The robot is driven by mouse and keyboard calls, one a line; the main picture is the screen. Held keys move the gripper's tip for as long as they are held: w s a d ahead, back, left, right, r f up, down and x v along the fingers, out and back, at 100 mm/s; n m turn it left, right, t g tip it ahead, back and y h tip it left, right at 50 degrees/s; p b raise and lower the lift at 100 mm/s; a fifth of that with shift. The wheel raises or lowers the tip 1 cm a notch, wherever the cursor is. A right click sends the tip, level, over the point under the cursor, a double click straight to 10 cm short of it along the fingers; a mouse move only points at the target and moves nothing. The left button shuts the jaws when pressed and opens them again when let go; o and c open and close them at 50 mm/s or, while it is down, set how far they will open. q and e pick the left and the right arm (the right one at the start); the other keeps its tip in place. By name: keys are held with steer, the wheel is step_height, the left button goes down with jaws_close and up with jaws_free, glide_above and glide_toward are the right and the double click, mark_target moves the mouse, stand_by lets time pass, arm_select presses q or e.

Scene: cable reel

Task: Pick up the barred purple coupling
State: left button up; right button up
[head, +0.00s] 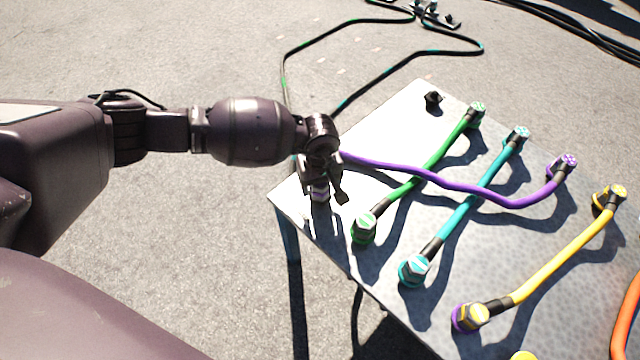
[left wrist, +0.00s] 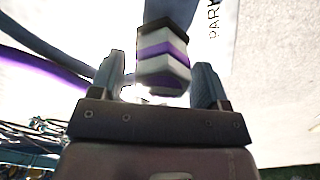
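The barred purple coupling (head: 320,194) is at the left end of the purple cable (head: 440,181), near the left corner of the metal panel (head: 520,265). My left gripper (head: 325,188) is over it and partly hides it in the head view. In the left wrist view the coupling (left wrist: 164,58) shows white and purple bands and sits between the two fingers of my left gripper (left wrist: 160,88). The fingers are apart. A gap shows on the left side of the coupling; it is close to the right finger, and contact cannot be told. My right gripper is not in view.
Green (head: 365,226), teal (head: 414,268) and yellow-purple (head: 470,317) couplings stand along the panel's near edge, with their cables running to the far side. The purple cable crosses the green and teal ones. A small black piece (head: 433,99) is near the far corner.

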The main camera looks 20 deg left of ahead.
arm_select(q)
steer(key=c, duration=0.7)
steer(key=shift+c, duration=0.8)
steer(key=shift+r, duration=0.1)
